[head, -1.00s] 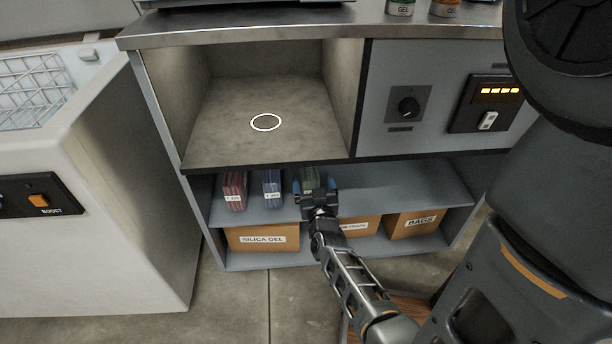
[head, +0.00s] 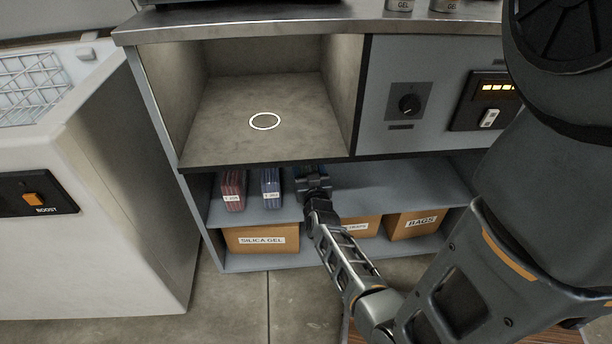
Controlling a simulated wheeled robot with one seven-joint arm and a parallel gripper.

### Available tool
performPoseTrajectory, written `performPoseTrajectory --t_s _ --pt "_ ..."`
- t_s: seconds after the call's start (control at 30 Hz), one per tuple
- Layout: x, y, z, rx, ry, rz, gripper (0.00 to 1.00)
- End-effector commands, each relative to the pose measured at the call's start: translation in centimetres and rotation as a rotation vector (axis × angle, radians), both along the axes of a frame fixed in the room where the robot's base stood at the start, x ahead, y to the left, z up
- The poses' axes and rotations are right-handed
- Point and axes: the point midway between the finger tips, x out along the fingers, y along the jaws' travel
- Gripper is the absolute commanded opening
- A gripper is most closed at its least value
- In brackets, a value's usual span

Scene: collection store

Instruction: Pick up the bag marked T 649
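Bags stand in a row on the upper of the two low shelves. A red bag (head: 233,184) with a white label is at the left, and a blue bag (head: 270,183) with a white label is to its right. Their labels are too small to read surely, and I cannot make out T 649 on either. My gripper (head: 310,172) reaches into the shelf just right of the blue bag. It covers the place where a green bag showed earlier, and that bag is now hidden. The fingers are largely hidden by the wrist, so I cannot tell whether they hold it.
The shelf (head: 400,188) right of my gripper is clear. Below stand cardboard boxes: SILICA GEL (head: 262,240), a partly covered one (head: 368,226) and BAGS (head: 418,223). Above is an open compartment (head: 215,135) with a white ring (head: 265,121). A white cabinet (head: 120,230) stands at left.

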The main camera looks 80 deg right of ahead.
Motion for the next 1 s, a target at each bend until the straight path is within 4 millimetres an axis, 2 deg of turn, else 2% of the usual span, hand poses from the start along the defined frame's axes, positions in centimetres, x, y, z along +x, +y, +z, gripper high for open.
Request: performPoseTrajectory --t_s 0.07,0.67,1.0 --pt "0.00 0.01 0.00 0.000 0.000 0.000 0.59" --pt "-0.01 0.02 -0.01 0.000 0.000 0.000 0.01" --pt "0.00 -0.03 0.29 -0.003 -0.001 0.000 0.00"
